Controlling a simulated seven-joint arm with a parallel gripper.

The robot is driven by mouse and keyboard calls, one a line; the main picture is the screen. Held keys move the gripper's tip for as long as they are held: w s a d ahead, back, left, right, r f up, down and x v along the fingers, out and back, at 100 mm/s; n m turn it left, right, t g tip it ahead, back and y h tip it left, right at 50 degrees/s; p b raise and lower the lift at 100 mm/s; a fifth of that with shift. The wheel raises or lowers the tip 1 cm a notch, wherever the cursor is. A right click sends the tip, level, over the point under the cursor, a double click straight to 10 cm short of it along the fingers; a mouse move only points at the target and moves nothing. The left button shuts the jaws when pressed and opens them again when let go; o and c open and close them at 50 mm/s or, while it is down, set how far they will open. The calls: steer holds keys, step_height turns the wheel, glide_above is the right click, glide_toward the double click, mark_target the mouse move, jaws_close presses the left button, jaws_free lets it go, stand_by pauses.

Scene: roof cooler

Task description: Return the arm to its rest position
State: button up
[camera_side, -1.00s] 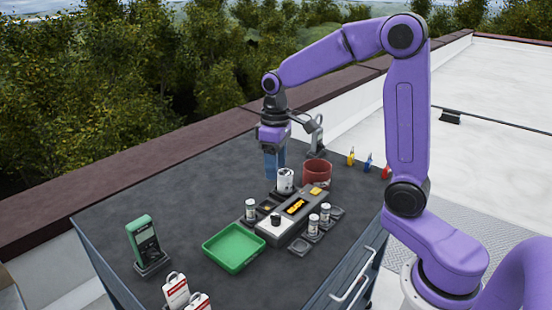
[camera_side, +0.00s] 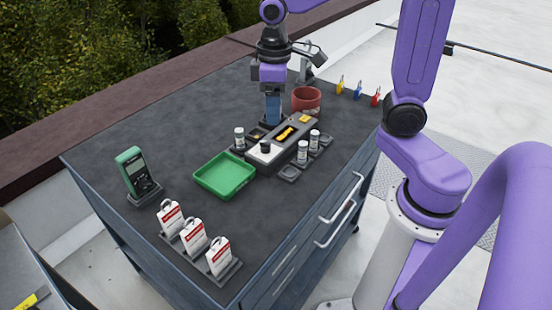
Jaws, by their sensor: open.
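My gripper (camera_side: 272,110) points straight down with its blue fingers low over the cart top, at the far end of the grey tester (camera_side: 283,140). The fingers overlap in this view, and I see nothing held between them; the jaws are open. The spot directly behind and under the fingers is hidden. My purple arm reaches over the cart from the right, and its upper part leaves the top of the picture.
Around the tester stand small white-labelled cylinders (camera_side: 314,139), a green tray (camera_side: 225,176) and a red cup (camera_side: 306,100). A green meter (camera_side: 137,172) and red-white tags (camera_side: 193,237) stand at left and front. Coloured clips (camera_side: 358,90) are at back right. The far-left cart top is clear.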

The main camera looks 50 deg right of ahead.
steer(key=s+f+n, duration=0.1)
steer(key=s+n, duration=0.2)
steer(key=s, duration=0.6)
steer(key=s+a+f+n, duration=0.1)
steer(key=s+n, duration=0.2)
steer(key=s, duration=0.7)
steer(key=shift+s+f, duration=0.15)
steer(key=shift+f, duration=0.25)
stand_by(0.4)
